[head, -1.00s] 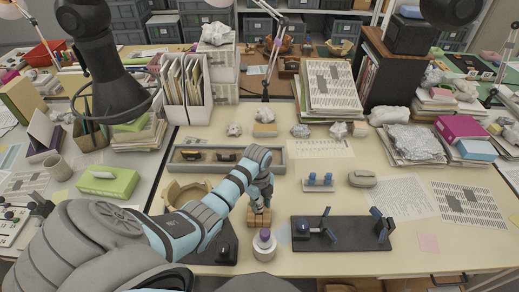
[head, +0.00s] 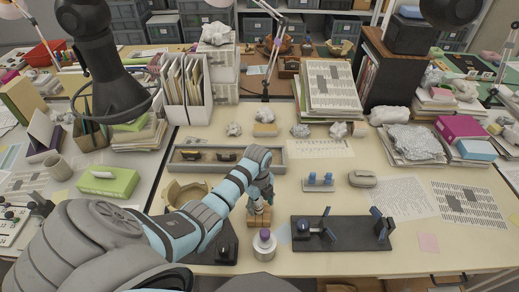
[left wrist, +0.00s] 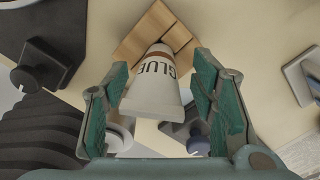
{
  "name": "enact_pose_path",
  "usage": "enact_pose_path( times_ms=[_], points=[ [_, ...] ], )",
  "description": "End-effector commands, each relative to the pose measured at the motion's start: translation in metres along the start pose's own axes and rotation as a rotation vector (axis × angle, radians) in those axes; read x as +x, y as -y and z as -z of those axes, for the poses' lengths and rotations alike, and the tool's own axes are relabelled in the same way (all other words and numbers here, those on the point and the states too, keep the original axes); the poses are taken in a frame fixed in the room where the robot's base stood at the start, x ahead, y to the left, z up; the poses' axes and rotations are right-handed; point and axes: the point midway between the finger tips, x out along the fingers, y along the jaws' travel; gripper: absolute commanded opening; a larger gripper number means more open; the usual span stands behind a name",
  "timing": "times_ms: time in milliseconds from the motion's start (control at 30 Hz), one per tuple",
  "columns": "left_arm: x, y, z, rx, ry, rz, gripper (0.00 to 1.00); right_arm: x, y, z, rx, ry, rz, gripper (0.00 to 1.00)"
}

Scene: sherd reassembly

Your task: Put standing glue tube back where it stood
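The white glue tube (left wrist: 153,88), marked GLUE, stands upright with its narrow end at the wooden block (left wrist: 152,35). In the head view the tube (head: 257,207) shows as a small pale piece between the hand and the block (head: 259,219); the hand covers its upper part. My left gripper (left wrist: 165,105) is open, with one green-padded finger on each side of the tube. A gap shows between the tube and the right pad; the left pad is close to it, and I cannot tell whether they touch. In the head view the gripper (head: 262,192) is right above the block. My right gripper is not in view.
A jar with a purple top (head: 264,245) stands close in front of the block. A black stand with blue clamps (head: 345,233) lies to the right, a grey tray (head: 290,153) behind.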

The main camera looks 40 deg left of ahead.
Motion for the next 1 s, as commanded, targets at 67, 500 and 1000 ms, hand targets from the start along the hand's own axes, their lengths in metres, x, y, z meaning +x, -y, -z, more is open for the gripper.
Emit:
enact_pose_path(
  times_ms=[67, 500, 1000],
  points=[
    [0.0, 0.0, 0.0, 0.0, 0.0, 0.0, 0.52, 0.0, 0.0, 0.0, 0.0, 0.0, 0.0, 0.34],
    [-0.069, 0.001, -0.001, 0.0, 0.004, 0.005, 0.52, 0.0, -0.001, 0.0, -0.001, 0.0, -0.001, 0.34],
    [-0.119, 0.0, -0.001, 0.0, -0.001, 0.002, 0.52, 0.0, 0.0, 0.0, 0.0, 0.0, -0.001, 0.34]
  ],
)
